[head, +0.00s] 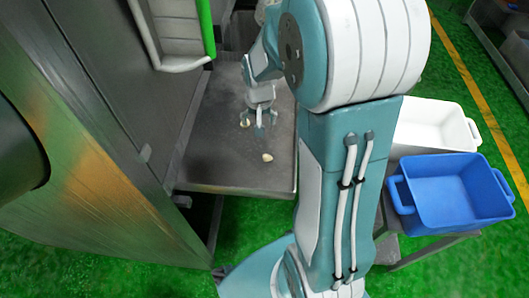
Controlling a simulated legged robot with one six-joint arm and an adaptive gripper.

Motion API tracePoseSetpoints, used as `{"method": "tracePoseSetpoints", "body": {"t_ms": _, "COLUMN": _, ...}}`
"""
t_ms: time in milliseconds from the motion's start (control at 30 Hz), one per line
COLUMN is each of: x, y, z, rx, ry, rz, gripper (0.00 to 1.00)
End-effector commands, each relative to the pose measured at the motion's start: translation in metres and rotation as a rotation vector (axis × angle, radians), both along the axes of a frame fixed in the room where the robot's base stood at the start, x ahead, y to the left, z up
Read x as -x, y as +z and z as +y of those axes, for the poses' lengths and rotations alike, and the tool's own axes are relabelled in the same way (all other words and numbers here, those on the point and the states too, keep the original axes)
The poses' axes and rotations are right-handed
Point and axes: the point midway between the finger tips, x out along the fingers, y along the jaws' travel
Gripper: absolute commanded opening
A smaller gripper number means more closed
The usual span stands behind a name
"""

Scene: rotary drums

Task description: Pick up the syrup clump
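A small cream-coloured clump (267,157) lies on the grey metal shelf (225,172), towards its front edge. A second pale clump (246,123) lies farther back, close to the left finger of my gripper. My gripper (259,122) points down over the shelf with its fingers spread apart, and nothing shows held between them. It is behind the nearer clump in the picture and apart from it. I cannot tell whether a finger touches the second clump. Part of the shelf is hidden behind my arm.
A large metal machine (90,150) fills the left, with a green-edged panel (207,28) beside the shelf. At the right, a white bin (432,122) and a blue bin (455,190) stand on a low stand. The green floor (110,275) is open at the front left.

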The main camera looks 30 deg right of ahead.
Motion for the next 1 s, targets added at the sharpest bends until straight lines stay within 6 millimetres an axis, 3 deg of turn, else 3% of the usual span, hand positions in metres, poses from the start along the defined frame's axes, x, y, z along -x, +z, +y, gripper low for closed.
{"method": "tracePoseSetpoints", "body": {"t_ms": 100, "x": -0.008, "y": -0.033, "z": -0.013, "rx": -0.013, "ry": -0.047, "rz": 0.040, "gripper": 0.91}}
{"method": "tracePoseSetpoints", "body": {"t_ms": 333, "x": -0.015, "y": -0.090, "z": -0.032, "rx": -0.031, "ry": -0.123, "rz": 0.099, "gripper": 0.91}}
{"method": "tracePoseSetpoints", "body": {"t_ms": 1000, "x": -0.015, "y": -0.169, "z": -0.039, "rx": -0.038, "ry": -0.155, "rz": 0.122, "gripper": 0.91}}
